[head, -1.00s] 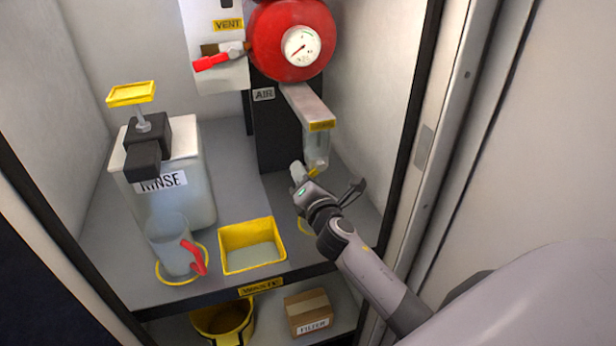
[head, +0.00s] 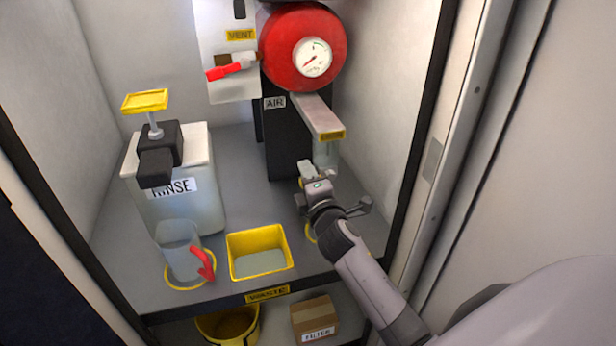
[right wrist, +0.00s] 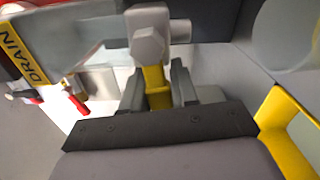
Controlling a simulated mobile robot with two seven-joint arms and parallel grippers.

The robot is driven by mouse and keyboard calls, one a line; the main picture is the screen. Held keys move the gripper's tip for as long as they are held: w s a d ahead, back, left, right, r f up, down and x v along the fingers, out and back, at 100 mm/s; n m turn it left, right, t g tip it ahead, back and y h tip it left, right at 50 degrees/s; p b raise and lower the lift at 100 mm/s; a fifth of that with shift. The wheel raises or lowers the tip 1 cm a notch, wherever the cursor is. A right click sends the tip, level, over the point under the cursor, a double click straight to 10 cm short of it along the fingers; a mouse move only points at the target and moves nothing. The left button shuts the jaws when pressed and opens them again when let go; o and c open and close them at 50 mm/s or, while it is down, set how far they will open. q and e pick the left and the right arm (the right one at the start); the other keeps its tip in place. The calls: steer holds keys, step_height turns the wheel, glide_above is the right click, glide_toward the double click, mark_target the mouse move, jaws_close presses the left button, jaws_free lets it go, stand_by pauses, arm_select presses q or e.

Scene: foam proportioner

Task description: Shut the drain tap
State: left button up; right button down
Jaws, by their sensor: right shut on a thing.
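The drain tap shows in the right wrist view as a grey hexagonal body (right wrist: 148,32) with a yellow lever (right wrist: 157,88). My right gripper (right wrist: 157,92) is shut on that lever, with one finger on each side of it. A yellow DRAIN label (right wrist: 25,62) is at the left of that view. In the head view, my right gripper (head: 306,172) is just below and left of the clear bowl (head: 325,155) under the grey bracket (head: 315,115). It hides the tap's lever there. My left gripper is not in view.
A yellow tray (head: 287,245) sits on the shelf left of my right arm. A clear jug (head: 178,245) with a red handle stands beside the rinse tank (head: 195,215). The red tank (head: 285,50) and a red vent lever (head: 225,71) are above. The cabinet's right wall is close.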

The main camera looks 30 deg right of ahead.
stand_by(0.4)
steer(key=c, duration=1)
jaws_free()
steer(key=shift+o, duration=0.2)
steer(key=shift+s, duration=0.1)
steer(key=v, duration=0.7)
